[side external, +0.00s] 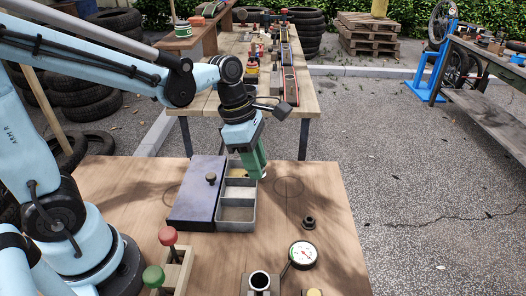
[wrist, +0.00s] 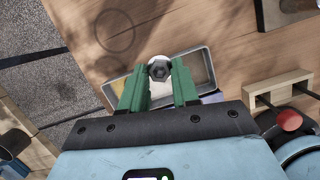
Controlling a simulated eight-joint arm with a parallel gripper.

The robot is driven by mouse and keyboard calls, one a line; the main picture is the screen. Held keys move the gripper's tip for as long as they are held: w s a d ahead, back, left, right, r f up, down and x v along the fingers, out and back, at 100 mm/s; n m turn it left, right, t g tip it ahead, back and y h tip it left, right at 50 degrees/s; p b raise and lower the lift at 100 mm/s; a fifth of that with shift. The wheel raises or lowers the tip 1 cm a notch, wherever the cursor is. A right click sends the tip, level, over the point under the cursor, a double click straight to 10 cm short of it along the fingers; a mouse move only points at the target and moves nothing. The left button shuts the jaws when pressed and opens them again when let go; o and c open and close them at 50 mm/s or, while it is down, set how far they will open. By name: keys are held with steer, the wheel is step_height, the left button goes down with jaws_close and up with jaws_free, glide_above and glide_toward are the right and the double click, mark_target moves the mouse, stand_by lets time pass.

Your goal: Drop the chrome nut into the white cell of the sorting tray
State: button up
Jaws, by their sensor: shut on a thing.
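The chrome nut (wrist: 159,70) is a hexagonal piece with a dark centre, held between the green fingertips of my gripper (wrist: 159,88). In the side view my gripper (side external: 262,172) points down at the right edge of the sorting tray, and the nut is mostly hidden. The grey sorting tray (side external: 252,217) has several cells in a row.
A purple-grey box lid (side external: 196,200) with a dark knob adjoins the tray on the left. A dial gauge (side external: 303,254) and a small dark fitting (side external: 309,223) stand to the right. Red (side external: 168,236) and green (side external: 153,276) knobs stand in front. The table right of the tray is mostly clear.

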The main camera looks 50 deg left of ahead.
steer(key=a, duration=0.1)
steer(key=s+a, duration=0.1)
steer(key=a, duration=0.1)
steer(key=shift+s+a+f, duration=0.2)
steer(key=shift+a+f, duration=0.05)
jaws_close()
steer(key=shift+f, duration=2.95)
steer(key=o, duration=1.1)
jaws_free()
steer(key=shift+a+r, duration=0.1)
steer(key=v, duration=1.2)
steer(key=shift+s, duration=0.15)
